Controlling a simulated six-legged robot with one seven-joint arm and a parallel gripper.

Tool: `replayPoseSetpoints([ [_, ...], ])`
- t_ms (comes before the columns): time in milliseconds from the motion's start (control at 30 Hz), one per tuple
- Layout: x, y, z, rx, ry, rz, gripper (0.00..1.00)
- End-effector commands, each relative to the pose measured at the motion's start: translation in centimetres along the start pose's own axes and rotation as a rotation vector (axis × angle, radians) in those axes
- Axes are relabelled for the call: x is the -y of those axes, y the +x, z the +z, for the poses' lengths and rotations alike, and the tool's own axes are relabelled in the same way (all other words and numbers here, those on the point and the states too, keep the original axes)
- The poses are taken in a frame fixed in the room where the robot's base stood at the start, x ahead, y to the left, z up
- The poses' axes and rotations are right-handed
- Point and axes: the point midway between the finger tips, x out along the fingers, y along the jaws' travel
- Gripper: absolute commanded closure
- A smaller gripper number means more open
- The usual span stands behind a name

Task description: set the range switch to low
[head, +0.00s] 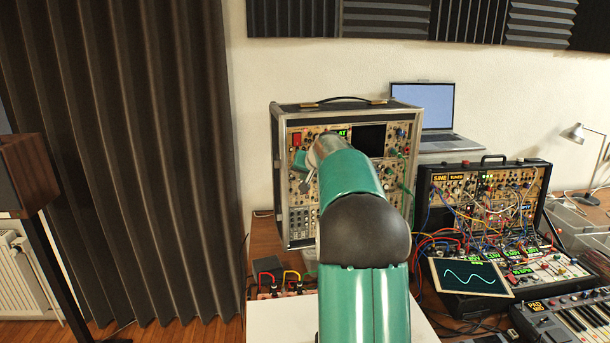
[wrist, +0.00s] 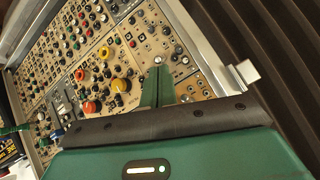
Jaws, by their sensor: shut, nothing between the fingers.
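The tall modular case (head: 294,231) stands upright on the desk, its tan panel crowded with knobs and small switches. The panel (wrist: 112,71) also shows tilted in the wrist view. No range switch label is legible, and I cannot tell the switch's setting. My gripper (wrist: 158,72) is shut and empty, its green finger pointing at the panel's edge, near a small pale knob (wrist: 157,60). I cannot tell whether it touches anything. A grey lever-like shape (head: 307,182) shows beside my green gripper parts in the head view; I cannot tell whether it is the switch. My arm hides much of the panel.
A second, open case (head: 548,186) with many patch cables stands at the right, behind a tablet (head: 470,279) showing a wave. A laptop (head: 437,112), a desk lamp (head: 575,132) and a keyboard (head: 575,318) are also there. A dark curtain (head: 130,150) hangs at the left.

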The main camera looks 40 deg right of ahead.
Motion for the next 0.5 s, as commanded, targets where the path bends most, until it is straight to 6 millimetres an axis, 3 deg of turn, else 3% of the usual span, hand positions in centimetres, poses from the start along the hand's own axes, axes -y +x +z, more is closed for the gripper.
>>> replayPoseSetpoints([
  [233,-0.18,0.24,0.44,0.002,0.000,0.000,1.00],
  [500,-0.48,0.44,1.05,-0.118,-0.011,-0.047,1.00],
])
